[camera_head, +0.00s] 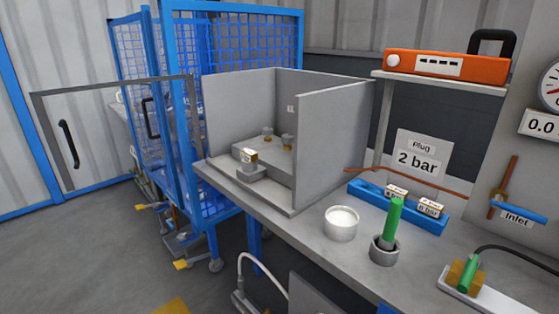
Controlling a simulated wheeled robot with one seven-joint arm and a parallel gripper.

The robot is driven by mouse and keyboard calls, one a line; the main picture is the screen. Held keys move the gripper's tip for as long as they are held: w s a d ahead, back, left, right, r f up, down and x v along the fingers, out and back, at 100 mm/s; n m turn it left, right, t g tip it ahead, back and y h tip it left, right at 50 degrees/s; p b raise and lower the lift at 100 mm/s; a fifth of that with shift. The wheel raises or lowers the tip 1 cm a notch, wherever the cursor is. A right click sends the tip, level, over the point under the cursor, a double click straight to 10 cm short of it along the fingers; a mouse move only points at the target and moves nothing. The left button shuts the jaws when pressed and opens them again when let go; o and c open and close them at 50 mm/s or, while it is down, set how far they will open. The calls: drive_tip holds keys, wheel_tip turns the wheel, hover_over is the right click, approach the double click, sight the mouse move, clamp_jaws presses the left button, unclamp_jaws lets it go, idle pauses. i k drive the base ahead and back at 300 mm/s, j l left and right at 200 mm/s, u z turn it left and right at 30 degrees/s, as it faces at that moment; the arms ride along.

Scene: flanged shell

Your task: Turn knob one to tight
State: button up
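No knob marked "one" can be read in the head view. My gripper is not in view.
The bench (310,235) holds a white cup (341,223), a green-handled tool (393,222) in a grey holder, a blue rack (425,219) with labelled pieces, and a green-and-brass item (467,274). An orange unit (446,66) stands on a shelf. A blue mesh cage (240,40) stands behind; open floor (90,250) lies left.

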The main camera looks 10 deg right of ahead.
sight(267, 132)
drive_tip(key=i+j, duration=0.3)
drive_tip(key=j, duration=0.15)
drive_tip(key=i+j+z, duration=0.1)
drive_tip(key=i+j, duration=0.45)
drive_tip(key=j, duration=0.3)
drive_tip(key=i+z, duration=0.05)
